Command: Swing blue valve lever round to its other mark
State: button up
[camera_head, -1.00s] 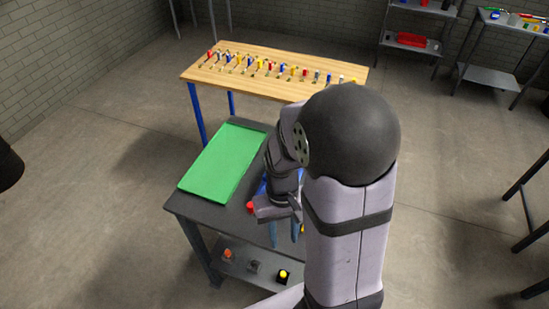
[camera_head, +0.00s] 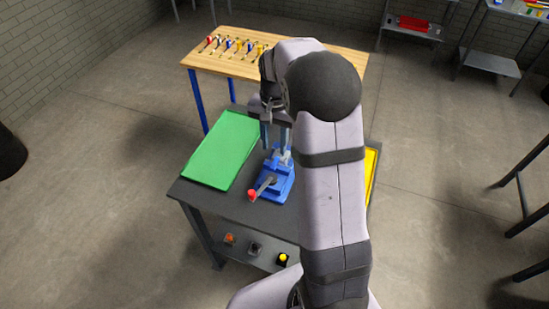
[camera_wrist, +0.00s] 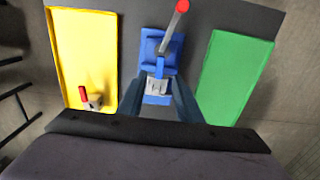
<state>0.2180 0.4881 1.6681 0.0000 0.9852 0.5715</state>
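The blue valve (camera_head: 276,184) stands on the dark table, with a grey lever (camera_head: 266,186) ending in a red knob (camera_head: 252,195). The lever points toward the front left in the head view. In the wrist view the valve's blue body (camera_wrist: 152,44) is at top centre, and the lever (camera_wrist: 174,32) slants up to the red tip at the top edge. My gripper (camera_head: 275,147) is open, pointing down over the back part of the valve, with nothing held. In the wrist view a grey part of the valve shows between its fingers (camera_wrist: 160,84). I cannot make out the marks.
A green tray (camera_head: 222,150) lies left of the valve. A yellow tray (camera_head: 371,175) lies to the right, mostly behind my arm; a red-handled piece (camera_wrist: 90,98) sits in it. A wooden table (camera_head: 215,62) with several coloured pieces stands behind.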

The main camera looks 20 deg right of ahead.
aim_at(274, 163)
jog(key=shift+f+p, duration=1.2)
jog(key=shift+f, duration=2.4)
grip_shut()
